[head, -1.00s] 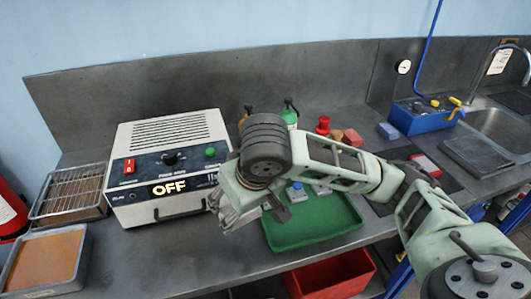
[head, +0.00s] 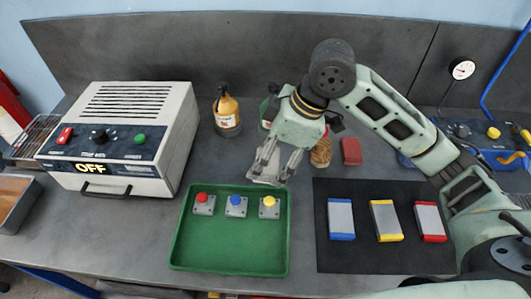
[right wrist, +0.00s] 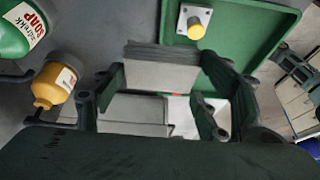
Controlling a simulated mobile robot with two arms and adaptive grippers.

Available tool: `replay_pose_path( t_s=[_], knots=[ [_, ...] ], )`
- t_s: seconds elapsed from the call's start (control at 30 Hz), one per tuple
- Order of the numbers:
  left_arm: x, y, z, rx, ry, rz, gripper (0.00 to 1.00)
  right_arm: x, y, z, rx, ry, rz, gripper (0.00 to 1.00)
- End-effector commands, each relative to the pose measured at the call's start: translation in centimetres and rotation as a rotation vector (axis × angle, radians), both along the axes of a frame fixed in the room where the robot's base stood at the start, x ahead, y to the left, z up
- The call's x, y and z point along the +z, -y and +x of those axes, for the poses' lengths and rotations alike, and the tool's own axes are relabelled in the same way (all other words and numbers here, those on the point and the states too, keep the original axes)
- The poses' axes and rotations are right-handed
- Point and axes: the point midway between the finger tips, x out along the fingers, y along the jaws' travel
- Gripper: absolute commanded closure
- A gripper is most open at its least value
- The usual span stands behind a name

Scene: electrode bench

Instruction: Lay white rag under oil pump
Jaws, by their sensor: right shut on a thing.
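My right gripper (head: 273,175) is above the back edge of the green tray. It is shut on a pale grey-white, layered piece (right wrist: 160,68), which looks like the folded white rag. In the head view this piece (head: 265,179) is partly hidden by the fingers. An amber bottle with a dark pump top (head: 227,110) stands behind the tray, left of the gripper. It may be the oil pump; its label is too small to read there. It also shows in the right wrist view (right wrist: 50,84), apart from the held piece. My left gripper is out of view.
The green tray (head: 185,245) holds red, blue and yellow buttons. A green soap bottle (right wrist: 17,30) is near the amber one. An oven-like box (head: 130,185) marked OFF stands left. Three coloured-edge blocks lie on a dark mat (head: 360,258) at right.

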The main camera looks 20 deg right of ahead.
Motion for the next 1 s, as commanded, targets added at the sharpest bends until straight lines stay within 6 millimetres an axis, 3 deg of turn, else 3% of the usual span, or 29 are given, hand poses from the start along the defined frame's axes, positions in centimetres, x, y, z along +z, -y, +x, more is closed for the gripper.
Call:
replay_pose_path(
  t_s=[0.17,0.6,0.83,1.0],
  knots=[
    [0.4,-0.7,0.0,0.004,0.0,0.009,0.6,-0.6,-0.7,1.4,0.029,-0.003,0.004,0.57],
    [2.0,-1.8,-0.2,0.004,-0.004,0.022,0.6,-6.0,-3.2,10.0,0.026,-0.001,0.002,0.57],
    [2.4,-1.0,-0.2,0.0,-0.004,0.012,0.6,-7.4,-3.5,11.2,0.028,-0.002,-0.001,0.57],
    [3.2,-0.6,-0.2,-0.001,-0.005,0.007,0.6,-9.8,-3.5,11.1,0.026,-0.004,-0.001,0.57]
  ],
)
